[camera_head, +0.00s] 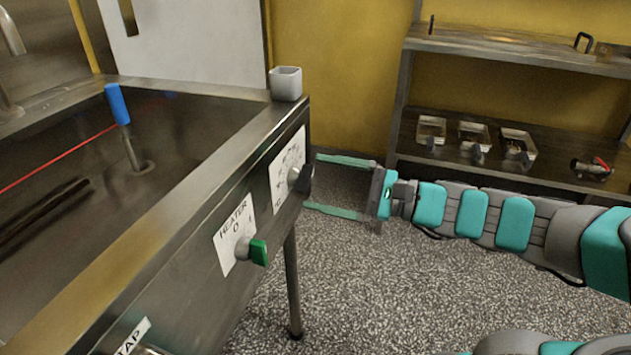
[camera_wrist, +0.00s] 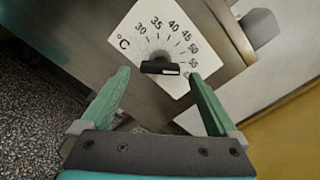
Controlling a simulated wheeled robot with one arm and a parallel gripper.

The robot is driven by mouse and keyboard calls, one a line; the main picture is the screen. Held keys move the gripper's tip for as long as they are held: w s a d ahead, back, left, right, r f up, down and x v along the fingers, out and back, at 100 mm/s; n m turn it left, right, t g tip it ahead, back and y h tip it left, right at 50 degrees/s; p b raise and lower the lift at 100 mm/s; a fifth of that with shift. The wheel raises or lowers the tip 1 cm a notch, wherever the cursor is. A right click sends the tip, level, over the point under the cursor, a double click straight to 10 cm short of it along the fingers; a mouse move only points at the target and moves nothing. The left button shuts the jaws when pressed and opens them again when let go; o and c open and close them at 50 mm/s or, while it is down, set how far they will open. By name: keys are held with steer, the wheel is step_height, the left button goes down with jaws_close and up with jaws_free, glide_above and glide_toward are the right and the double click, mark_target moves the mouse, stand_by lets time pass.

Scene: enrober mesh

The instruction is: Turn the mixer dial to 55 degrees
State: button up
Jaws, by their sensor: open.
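The mixer dial is a dark bar-shaped knob (camera_wrist: 160,66) on a white scale plate (camera_wrist: 150,28) marked in °C, with 30 to 55 legible. In the wrist view the bar lies nearly level, with a pale mark towards its right end; its exact reading is hard to tell. In the head view the dial (camera_head: 304,179) sticks out from the front panel near its far corner. My gripper (camera_head: 311,181) is open, with its green fingertips on either side of the knob. In the wrist view the fingers (camera_wrist: 158,73) show visible gaps to the knob.
A green heater knob (camera_head: 258,252) sits nearer on the same steel panel. A white cup (camera_head: 286,83) stands on the tank's corner. A blue-handled tool (camera_head: 118,105) stands in the tank. A metal shelf (camera_head: 520,63) stands behind my arm. Open floor lies below.

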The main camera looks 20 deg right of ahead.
steer(key=shift+v, duration=2.85)
